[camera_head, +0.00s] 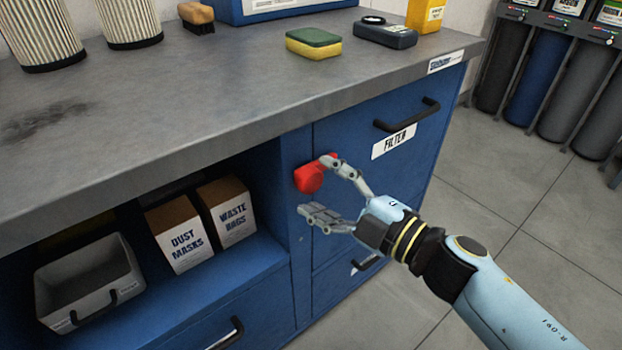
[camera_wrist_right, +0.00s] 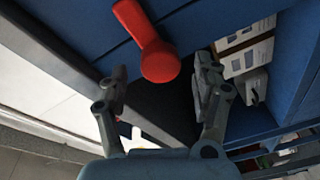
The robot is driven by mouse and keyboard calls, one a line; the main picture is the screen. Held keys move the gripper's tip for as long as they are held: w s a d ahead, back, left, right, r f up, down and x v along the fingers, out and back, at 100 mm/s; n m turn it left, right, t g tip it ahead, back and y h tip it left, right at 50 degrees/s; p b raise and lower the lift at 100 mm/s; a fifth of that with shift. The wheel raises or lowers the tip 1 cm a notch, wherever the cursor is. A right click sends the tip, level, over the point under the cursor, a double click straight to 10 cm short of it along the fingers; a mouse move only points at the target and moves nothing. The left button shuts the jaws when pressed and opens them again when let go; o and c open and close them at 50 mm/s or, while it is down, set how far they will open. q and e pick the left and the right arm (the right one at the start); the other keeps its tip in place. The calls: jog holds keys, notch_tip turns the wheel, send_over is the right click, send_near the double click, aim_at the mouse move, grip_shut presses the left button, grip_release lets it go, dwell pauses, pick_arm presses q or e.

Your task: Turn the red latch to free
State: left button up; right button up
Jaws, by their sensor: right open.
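The red latch (camera_head: 309,178) is on the blue cabinet front, beside the drawer labelled FILTER. It has a rounded red body, and part of it is hidden behind a finger in the head view. In the right wrist view the latch (camera_wrist_right: 146,38) shows as a red bar with a wide round end. My right gripper (camera_head: 322,186) is open in front of the latch, with one finger over its right part and the other below it. In the wrist view the fingertips (camera_wrist_right: 160,76) stand on either side of the round end; contact cannot be told. My left gripper is not in view.
The FILTER drawer (camera_head: 398,143) has a black handle (camera_head: 408,116). An open shelf holds a grey bin (camera_head: 88,283), a DUST MASKS box (camera_head: 180,236) and a WASTE BAGS box (camera_head: 228,212). The worktop (camera_head: 220,100) overhangs above. Floor at right (camera_head: 480,220) is clear.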

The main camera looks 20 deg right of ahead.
jog(key=shift+x, duration=1.45)
grip_shut()
